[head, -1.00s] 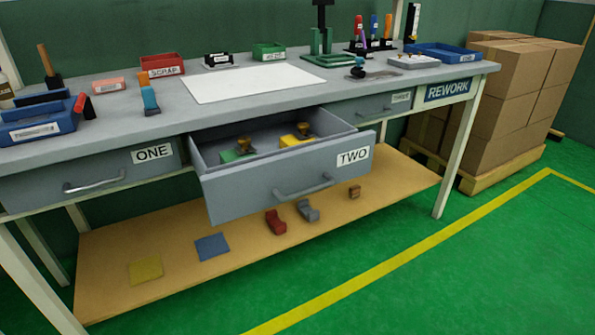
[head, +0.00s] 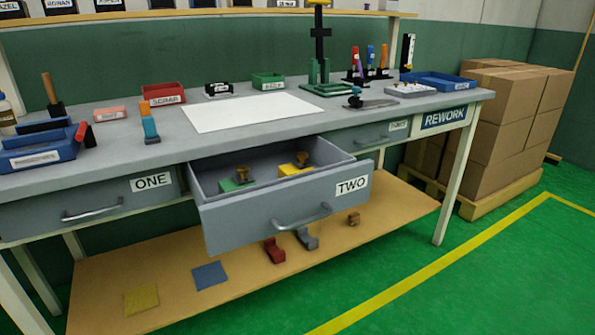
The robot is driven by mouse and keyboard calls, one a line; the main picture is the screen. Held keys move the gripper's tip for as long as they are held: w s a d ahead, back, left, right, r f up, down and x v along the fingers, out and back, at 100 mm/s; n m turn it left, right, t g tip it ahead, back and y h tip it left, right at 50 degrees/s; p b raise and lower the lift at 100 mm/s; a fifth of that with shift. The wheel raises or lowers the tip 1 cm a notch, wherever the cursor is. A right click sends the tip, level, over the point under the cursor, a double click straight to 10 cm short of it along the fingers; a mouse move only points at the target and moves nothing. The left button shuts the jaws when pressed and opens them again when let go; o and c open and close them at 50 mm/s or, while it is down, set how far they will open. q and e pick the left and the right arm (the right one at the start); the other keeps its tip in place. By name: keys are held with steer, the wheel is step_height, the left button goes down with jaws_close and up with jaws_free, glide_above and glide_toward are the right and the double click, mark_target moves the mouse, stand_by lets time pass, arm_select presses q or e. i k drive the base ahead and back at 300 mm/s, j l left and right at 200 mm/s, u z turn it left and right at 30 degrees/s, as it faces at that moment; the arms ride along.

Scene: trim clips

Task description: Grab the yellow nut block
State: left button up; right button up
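The yellow nut block (head: 290,170) lies inside the open drawer TWO (head: 285,213), toward its right side. A brass-coloured nut or knob (head: 303,158) stands on top of it. A green block (head: 231,185) with a similar brass piece (head: 241,173) sits to its left in the same drawer. The drawer's front wall hides the lower parts of both blocks. Neither of my grippers shows in the head view.
Drawer ONE (head: 92,206) and the drawer at right (head: 367,136) are shut. The bench top (head: 100,150) holds trays, tools and a white sheet (head: 248,112). The lower shelf (head: 235,290) carries several small pieces. Boxes (head: 500,130) stand on a pallet at right. Green floor in front is clear.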

mark_target(289, 169)
steer(key=i+l+u, duration=0.1)
steer(key=i+l, duration=0.15)
steer(key=i+l+u, duration=0.15)
steer(key=l, duration=0.35)
steer(key=i+l+u, duration=0.1)
steer(key=i+l, duration=0.2)
steer(key=l, duration=0.15)
